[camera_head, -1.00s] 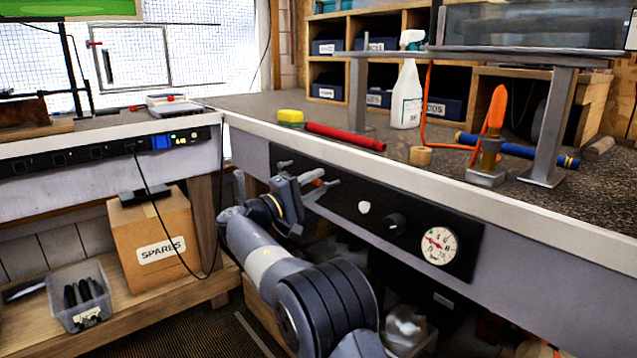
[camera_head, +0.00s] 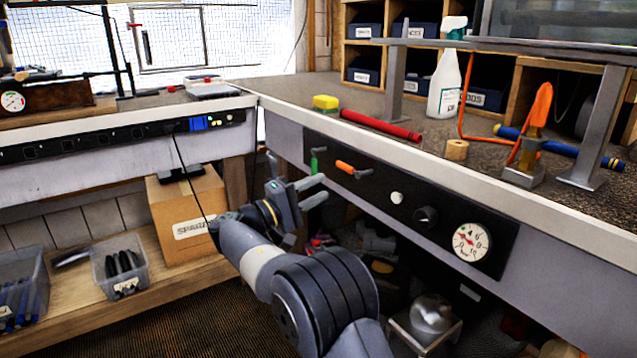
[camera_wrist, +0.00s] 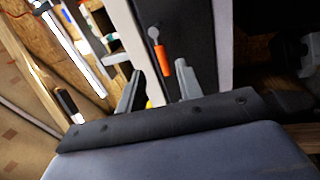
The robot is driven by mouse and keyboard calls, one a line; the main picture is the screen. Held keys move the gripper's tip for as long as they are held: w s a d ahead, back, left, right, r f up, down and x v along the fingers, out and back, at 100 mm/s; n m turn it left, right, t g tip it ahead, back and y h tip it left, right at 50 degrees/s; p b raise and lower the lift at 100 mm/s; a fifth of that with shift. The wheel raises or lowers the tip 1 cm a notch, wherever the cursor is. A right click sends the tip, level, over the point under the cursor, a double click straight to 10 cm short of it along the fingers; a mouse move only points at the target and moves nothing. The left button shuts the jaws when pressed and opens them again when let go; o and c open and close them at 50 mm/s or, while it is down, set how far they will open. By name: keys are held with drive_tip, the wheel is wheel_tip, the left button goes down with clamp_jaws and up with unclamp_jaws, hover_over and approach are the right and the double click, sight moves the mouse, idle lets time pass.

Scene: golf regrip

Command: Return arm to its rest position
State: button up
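My gripper (camera_head: 318,190) is in front of the bench's front face, below the bench top, at the end of my folded arm. Its two fingers stand apart with nothing between them. The fingers also show in the wrist view (camera_wrist: 157,92), spread and empty. An orange-handled lever (camera_head: 346,167) and a green-handled lever (camera_head: 314,160) sit on the black panel (camera_head: 450,205) just beyond the fingers. The orange handle also shows in the wrist view (camera_wrist: 166,66), past the fingertips. I cannot see any contact with the levers.
The bench top (camera_head: 290,95) carries a red grip (camera_head: 380,127), a yellow sponge (camera_head: 326,103), a spray bottle (camera_head: 444,85) and a clamp stand holding an orange piece (camera_head: 541,105). A cardboard box (camera_head: 187,205) and bins (camera_head: 118,263) fill the low shelf at left. Floor shows below my arm.

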sight(349, 172)
drive_tip(key=b+x, duration=0.2)
drive_tip(key=x, duration=0.8)
drive_tip(key=shift+w+d+b, duration=0.2)
drive_tip(key=shift+d+b, duration=0.1)
drive_tip(key=shift+b, duration=0.1)
drive_tip(key=shift+r, duration=0.1)
drive_tip(key=shift+a, duration=0.1)
drive_tip(key=shift+s+a, duration=0.15)
drive_tip(key=shift+a, duration=0.1)
drive_tip(key=p+v, duration=0.3)
drive_tip(key=v, duration=0.7)
drive_tip(key=b+x, duration=0.3)
drive_tip(key=x, duration=0.7)
drive_tip(key=shift+d, duration=0.25)
drive_tip(key=shift+d+n, duration=0.1)
drive_tip(key=shift+n, duration=0.4)
drive_tip(key=shift+f+n+t+y+p, duration=0.2)
drive_tip(key=shift+n+t+p, duration=0.05)
drive_tip(key=shift+n, duration=0.5)
drive_tip(key=shift+f+n+t+y+p, duration=0.15)
drive_tip(key=shift+n+t+y+p, duration=0.1)
drive_tip(key=shift+n, duration=0.5)
